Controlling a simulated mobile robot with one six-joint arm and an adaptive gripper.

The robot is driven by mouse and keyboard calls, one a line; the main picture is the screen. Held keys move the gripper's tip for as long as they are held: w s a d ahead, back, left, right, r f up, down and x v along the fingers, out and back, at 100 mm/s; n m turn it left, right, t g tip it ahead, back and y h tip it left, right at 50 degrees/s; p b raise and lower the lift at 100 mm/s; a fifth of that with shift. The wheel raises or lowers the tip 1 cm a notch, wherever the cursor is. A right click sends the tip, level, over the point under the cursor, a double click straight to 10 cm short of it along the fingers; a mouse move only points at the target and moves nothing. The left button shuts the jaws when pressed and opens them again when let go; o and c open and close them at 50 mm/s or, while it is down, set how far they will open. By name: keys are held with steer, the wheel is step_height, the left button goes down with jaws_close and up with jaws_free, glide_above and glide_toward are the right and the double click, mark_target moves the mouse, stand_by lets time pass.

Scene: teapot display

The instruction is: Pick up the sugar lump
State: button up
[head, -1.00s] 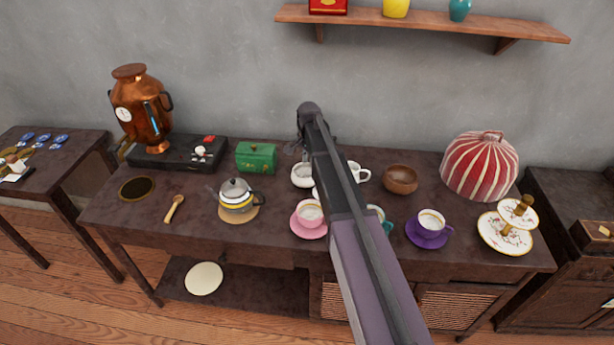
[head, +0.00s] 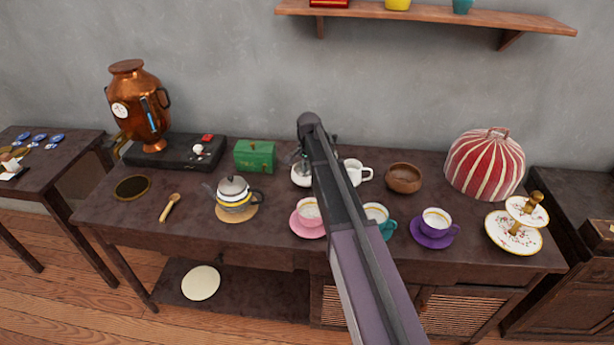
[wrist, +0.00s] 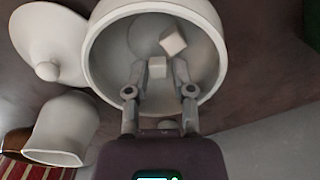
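The white sugar bowl (wrist: 92,52) fills the middle of the wrist view; in the head view it (head: 297,181) shows partly behind my arm. Two pale sugar lumps lie inside: one sugar lump (wrist: 157,67) is between my fingertips, and another lump (wrist: 174,41) is just beyond, to the upper right. My gripper (wrist: 159,72) reaches over the rim into the bowl. Its fingers are open, with a small gap visible on each side of the nearer lump. In the head view my arm hides most of the gripper and the bowl's contents.
A white lid (wrist: 47,45) lies beside the bowl, and a white jug (wrist: 66,128) stands close to it. A pink cup (head: 308,211), teal cup (head: 376,212), teapot (head: 233,192), green box (head: 255,156) and wooden bowl (head: 403,178) surround the area on the dark table.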

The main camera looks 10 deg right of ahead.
stand_by(0.4)
steer(key=c, duration=0.3)
steer(key=shift+r, duration=0.2)
step_height(320, 180, up, 10)
steer(key=p, duration=1)
steer(key=shift+f, duration=0.2)
steer(key=shift+d, duration=0.1)
stand_by(0.6)
